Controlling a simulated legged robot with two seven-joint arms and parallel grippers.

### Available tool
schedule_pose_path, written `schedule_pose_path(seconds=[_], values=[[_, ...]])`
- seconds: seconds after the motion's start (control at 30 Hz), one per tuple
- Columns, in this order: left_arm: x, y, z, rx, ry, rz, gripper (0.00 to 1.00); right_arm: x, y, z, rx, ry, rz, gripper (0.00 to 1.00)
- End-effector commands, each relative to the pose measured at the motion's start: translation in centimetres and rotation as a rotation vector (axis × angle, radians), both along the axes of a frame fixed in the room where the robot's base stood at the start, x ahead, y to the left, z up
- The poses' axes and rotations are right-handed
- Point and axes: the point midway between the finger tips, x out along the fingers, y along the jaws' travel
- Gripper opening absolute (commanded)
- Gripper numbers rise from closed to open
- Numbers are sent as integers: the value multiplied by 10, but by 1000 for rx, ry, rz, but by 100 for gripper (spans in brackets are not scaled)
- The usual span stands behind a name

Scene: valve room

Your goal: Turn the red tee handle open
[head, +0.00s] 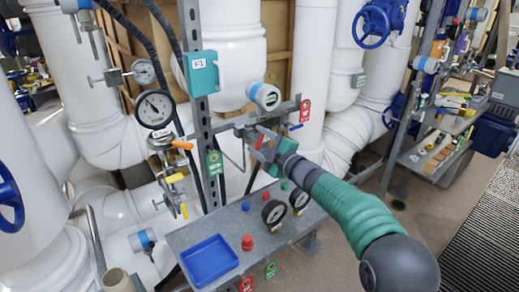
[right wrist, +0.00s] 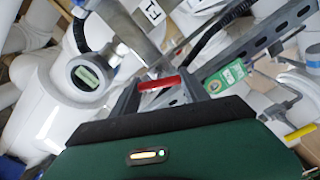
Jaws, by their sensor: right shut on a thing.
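The red tee handle (head: 261,141) shows as a small red piece on the grey bracket below the white and blue gauge in the head view. My right gripper (head: 266,152) is at the handle, its arm reaching in from the lower right. In the right wrist view, the red handle (right wrist: 159,83) lies crosswise between the fingers of my right gripper (right wrist: 160,92), which is shut on it. The fingers and bracket hide part of the handle and its stem. My left gripper is not in view.
A grey metal post (head: 203,130) stands left of the handle, with a green tag (head: 215,163) beside it. A red tag (head: 305,110) hangs to the right. Below is a grey panel (head: 262,225) with a blue tray (head: 209,261), buttons and dials. Large white pipes stand behind.

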Motion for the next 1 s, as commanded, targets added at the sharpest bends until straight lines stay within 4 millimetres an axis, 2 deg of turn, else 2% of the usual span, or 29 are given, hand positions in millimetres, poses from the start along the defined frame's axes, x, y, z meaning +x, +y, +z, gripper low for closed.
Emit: schedule_pose_path(seconds=[0.03, 0.4, 0.7, 1.0], values=[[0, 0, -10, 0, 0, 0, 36, 0, 0, -6, -36, -25, -1, 12], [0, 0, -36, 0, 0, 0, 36, 0, 1, -6, -275, -198, 0, 12], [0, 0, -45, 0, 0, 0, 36, 0, 0, -6, -379, -271, 0, 12], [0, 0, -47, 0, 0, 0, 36, 0, 1, -5, -406, -289, 1, 12]])
